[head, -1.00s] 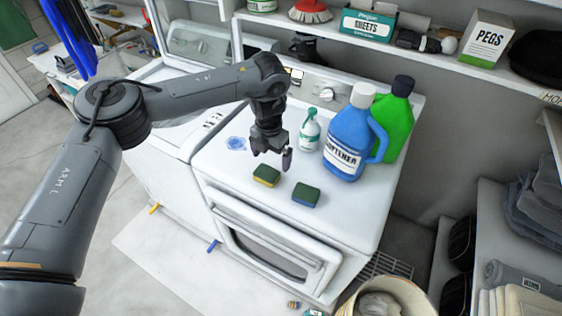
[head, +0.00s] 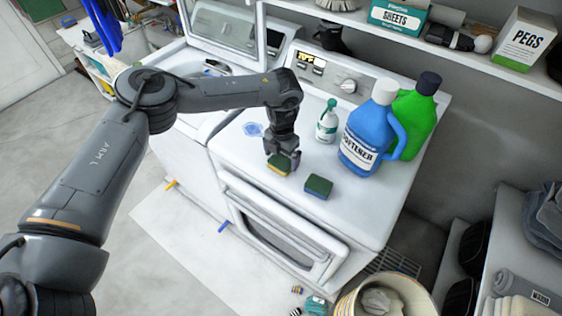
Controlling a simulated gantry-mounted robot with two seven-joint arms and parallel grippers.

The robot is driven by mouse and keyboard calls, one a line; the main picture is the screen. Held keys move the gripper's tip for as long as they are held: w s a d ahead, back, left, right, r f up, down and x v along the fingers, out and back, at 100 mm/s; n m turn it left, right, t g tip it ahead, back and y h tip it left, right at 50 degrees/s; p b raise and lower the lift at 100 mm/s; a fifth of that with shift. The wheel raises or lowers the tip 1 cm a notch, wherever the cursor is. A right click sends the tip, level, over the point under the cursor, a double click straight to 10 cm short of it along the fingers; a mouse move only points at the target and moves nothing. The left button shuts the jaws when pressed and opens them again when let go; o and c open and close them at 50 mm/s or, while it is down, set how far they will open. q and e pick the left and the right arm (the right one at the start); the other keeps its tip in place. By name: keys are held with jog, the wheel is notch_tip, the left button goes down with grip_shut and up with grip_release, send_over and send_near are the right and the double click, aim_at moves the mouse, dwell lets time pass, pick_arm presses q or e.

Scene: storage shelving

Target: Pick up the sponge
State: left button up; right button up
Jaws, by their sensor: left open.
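Two sponges with green tops and yellow sides lie on the white dryer top (head: 340,215). The left sponge (head: 277,168) is under my left gripper (head: 283,160), which points down with its fingers at the sponge and partly hides it. The gripper is open; I cannot tell whether its fingers touch the sponge. The right sponge (head: 318,187) lies apart, just to the right, uncovered. My right gripper is not in view.
A white spray bottle (head: 327,122), a blue softener jug (head: 367,135) and a green bottle (head: 415,112) stand behind the sponges. A shelf with a sheets box (head: 398,17) and a pegs box (head: 525,38) runs above. The dryer's front edge is close to the sponges.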

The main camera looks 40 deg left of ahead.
pick_arm(q)
jog(key=shift+f, duration=1.05)
jog(key=c, duration=0.8)
jog(key=shift+r, duration=0.1)
